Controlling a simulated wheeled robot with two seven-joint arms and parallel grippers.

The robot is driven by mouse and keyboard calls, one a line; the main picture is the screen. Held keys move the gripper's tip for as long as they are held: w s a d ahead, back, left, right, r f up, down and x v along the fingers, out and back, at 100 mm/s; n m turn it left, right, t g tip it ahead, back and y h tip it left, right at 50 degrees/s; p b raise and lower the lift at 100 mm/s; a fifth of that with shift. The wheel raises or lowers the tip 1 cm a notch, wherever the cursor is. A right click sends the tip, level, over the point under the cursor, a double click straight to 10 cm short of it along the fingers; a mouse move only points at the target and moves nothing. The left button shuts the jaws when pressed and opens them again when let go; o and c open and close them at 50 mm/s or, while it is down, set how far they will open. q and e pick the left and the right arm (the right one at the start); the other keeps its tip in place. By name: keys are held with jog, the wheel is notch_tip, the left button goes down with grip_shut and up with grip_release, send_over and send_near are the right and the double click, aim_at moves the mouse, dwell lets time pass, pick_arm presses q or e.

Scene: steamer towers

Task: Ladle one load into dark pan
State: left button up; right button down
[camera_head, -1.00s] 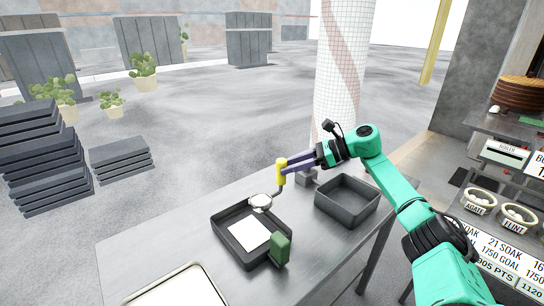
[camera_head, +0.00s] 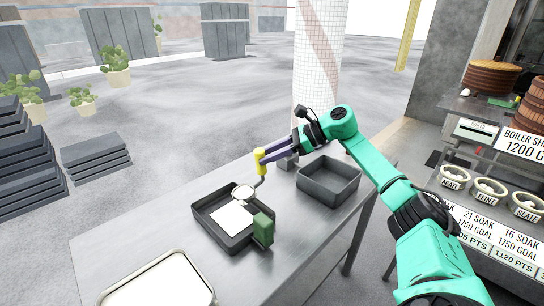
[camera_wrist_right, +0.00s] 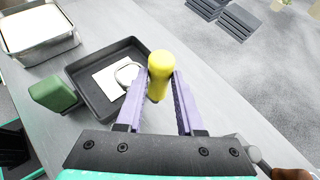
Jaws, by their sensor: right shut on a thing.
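My right gripper (camera_head: 262,158) is shut on the yellow handle (camera_head: 261,160) of a ladle, which stands upright between the fingers in the right wrist view (camera_wrist_right: 160,65). The ladle's pale round bowl (camera_head: 243,192) is over the far edge of a dark pan (camera_head: 208,219); I cannot tell if it touches. A flat white square lies in this pan, and a green block (camera_head: 263,229) is at its near right side. The pan also shows in the right wrist view (camera_wrist_right: 88,72). A second dark pan (camera_head: 328,187), empty, stands to the right. My left gripper is out of view.
A metal tray with a white filling (camera_head: 160,285) is at the table's near left. A tiled column (camera_head: 316,60) rises behind the table. Shelves with labelled bowls (camera_head: 489,190) stand at the right.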

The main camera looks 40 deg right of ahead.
aim_at(260, 151)
jog(key=shift+s+a+r+n+h+p, duration=0.2)
jog(key=shift+a+r+n+h+p, duration=0.3)
jog(key=shift+a+r+h, duration=0.45)
jog(key=shift+a+r+n+h+p, duration=1.15)
jog(key=shift+a+h+p, duration=0.9)
jog(key=shift+a+p, duration=1)
jog(key=d+y+b, duration=0.1)
jog(key=d+f+m+y+b, duration=0.1)
jog(key=d+b, duration=0.1)
jog(key=d+m+y+b, duration=0.1)
jog(key=shift+s+d+f+b, duration=0.1)
jog(key=shift+d+f+b, duration=0.2)
jog(key=shift+f, duration=0.05)
jog(key=d+y, duration=0.1)
jog(key=d+m+y, duration=0.1)
jog(key=d, duration=0.1)
jog(key=d+m+y, duration=0.1)
jog(key=y, duration=0.1)
jog(key=shift+w+d+f, duration=0.15)
jog(key=shift+w+d, duration=0.15)
jog(key=shift+w, duration=0.1)
jog(key=shift+s+b, duration=0.1)
jog(key=shift+b, duration=0.3)
